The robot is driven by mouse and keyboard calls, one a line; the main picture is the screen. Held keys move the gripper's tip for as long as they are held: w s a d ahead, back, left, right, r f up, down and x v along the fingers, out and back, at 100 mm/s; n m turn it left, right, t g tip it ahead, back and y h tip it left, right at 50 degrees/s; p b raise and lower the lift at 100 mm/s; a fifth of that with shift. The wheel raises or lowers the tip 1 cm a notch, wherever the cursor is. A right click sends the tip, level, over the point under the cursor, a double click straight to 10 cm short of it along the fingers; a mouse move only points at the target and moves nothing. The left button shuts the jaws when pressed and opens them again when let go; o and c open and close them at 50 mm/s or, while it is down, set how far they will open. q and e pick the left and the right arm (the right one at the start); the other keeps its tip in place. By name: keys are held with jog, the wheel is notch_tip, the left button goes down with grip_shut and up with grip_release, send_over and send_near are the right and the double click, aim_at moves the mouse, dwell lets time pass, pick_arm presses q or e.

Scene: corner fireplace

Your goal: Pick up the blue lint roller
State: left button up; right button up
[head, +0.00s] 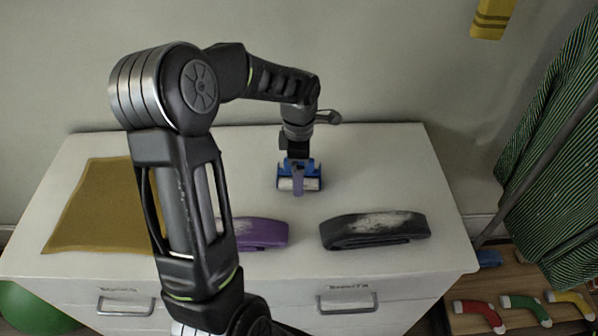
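The blue lint roller (284,183) is on the white cabinet top (375,165), near the middle towards the back. It shows blue side parts, a pale roller and a greyish-purple part in the middle. My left gripper (297,160) points down right over it, and its dark wrist hides the roller's back. The fingers cannot be made out against the roller, so I cannot tell whether they are open or shut, or touching it. My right gripper is not in view.
A purple item (265,233) and a black one with a pale fuzzy patch (375,230) lie in front of the roller. A mustard cloth (95,205) lies at left. The top's right side is clear. A striped green cloth (555,150) hangs at right.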

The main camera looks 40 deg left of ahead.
pick_arm(q)
jog(key=shift+f, duration=0.2)
jog(key=shift+c, duration=0.3)
jog(key=c, duration=1.5)
jog(key=shift+r, duration=0.15)
notch_tip(320, 180, up, 10)
jog(key=shift+f+b, duration=0.1)
jog(key=shift+b, duration=0.2)
jog(key=o, duration=0.9)
jog(key=c, duration=0.6)
